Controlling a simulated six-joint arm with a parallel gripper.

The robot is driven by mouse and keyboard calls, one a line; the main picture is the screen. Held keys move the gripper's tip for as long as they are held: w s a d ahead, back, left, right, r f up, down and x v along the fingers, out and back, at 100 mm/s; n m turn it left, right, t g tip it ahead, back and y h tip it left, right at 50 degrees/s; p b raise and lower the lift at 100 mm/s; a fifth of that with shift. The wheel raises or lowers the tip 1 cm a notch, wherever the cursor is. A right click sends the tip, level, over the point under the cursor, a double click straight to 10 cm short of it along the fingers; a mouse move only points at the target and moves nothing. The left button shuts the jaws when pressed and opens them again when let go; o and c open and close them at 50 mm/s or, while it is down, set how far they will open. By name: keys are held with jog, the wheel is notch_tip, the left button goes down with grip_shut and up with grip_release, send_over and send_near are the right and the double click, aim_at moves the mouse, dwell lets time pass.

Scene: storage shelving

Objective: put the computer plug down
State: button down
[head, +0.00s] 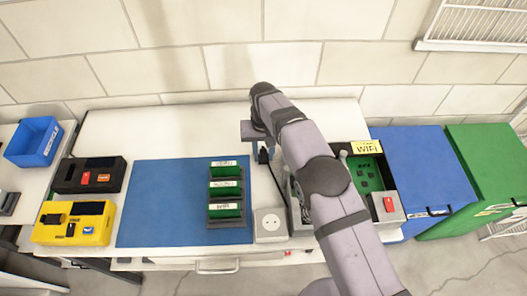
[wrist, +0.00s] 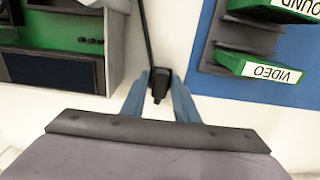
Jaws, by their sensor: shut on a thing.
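The computer plug (wrist: 160,82) is a small black plug with a dark cable running up from it in the wrist view. My gripper (wrist: 160,90) has its two blue-grey fingers on either side of the plug and is shut on it. In the head view my gripper (head: 262,152) is over the white table, between the blue mat and the open computer case. The plug is mostly hidden there by my arm. A white socket box (head: 270,224) stands in front of my gripper, near the table's front edge.
A rack of green cards (head: 224,188) stands on the blue mat (head: 160,195). The open case with a green board (head: 368,172) is to the right, partly behind my arm. Yellow (head: 75,222) and black (head: 90,175) boxes are at left. The table's back is clear.

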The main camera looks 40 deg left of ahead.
aim_at(263, 153)
jog(key=shift+f+b, duration=0.35)
jog(key=shift+f, duration=0.2)
jog(key=c, duration=1.4)
grip_release()
jog(key=shift+r, duration=0.1)
jog(key=shift+r+p, duration=0.4)
jog(key=shift+r, duration=0.15)
notch_tip(263, 153, up, 12)
jog(key=shift+f+b, duration=0.1)
jog(key=shift+b, duration=0.6)
